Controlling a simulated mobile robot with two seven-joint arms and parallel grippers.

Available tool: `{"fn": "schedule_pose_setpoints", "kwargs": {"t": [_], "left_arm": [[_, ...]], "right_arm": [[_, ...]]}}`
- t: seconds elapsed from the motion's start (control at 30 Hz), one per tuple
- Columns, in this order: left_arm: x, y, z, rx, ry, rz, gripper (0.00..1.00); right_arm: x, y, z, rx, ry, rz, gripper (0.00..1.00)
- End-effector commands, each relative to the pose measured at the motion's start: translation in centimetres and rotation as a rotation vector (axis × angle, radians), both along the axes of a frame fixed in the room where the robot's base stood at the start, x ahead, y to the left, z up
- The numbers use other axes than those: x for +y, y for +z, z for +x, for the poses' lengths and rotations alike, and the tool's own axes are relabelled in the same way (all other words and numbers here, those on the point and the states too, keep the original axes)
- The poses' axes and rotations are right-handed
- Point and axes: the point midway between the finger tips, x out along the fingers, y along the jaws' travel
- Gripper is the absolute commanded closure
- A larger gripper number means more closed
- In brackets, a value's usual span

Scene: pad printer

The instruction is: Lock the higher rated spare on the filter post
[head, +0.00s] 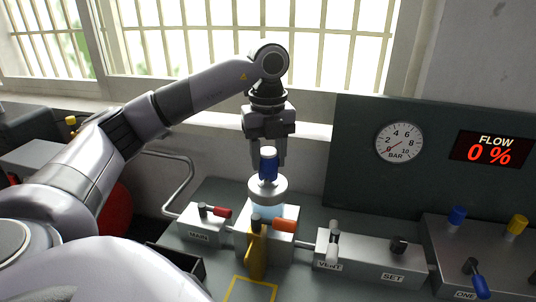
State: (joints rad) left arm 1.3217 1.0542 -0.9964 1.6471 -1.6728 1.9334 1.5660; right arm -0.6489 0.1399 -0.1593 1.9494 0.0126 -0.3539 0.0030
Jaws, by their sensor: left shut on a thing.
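My left gripper (268,166) points down, its fingers at a small blue piece with a pale top end (268,164). The gripper is shut on this blue piece. The piece is upright over a grey round collar (267,189), which sits on a pale blue see-through cylinder (267,208) on a metal block. The lower end of the piece meets the collar in the picture; I cannot tell whether it is seated. A blue-topped piece (456,216) and a yellow-topped piece (517,223) stand on the right block. No rating is readable. My right gripper is out of view.
Red (221,212) and orange (285,225) levers and a yellow handle (257,254) surround the cylinder. MAIN, VENT and SET blocks line the bench. A blue lever (480,283) is near ONE. The gauge (399,143) reads near zero; the display (490,149) shows FLOW 0 %.

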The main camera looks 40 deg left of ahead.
Motion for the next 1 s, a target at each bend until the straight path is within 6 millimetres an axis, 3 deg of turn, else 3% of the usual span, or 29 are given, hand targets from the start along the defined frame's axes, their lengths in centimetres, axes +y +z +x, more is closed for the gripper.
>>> {"fn": "schedule_pose_setpoints", "kwargs": {"t": [0.53,0.57,0.63,1.0], "left_arm": [[0.0,-1.1,0.0,0.000,0.000,0.000,1.00],[0.0,-1.1,0.0,-0.001,0.000,-0.001,0.50],[0.0,-1.0,0.0,-0.001,0.000,-0.001,0.27],[0.0,-0.5,0.0,-0.002,0.000,0.000,0.27]], "right_arm": [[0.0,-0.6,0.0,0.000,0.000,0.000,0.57],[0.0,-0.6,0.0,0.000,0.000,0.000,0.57],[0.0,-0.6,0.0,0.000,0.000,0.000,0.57],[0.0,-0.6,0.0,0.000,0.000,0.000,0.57]]}}
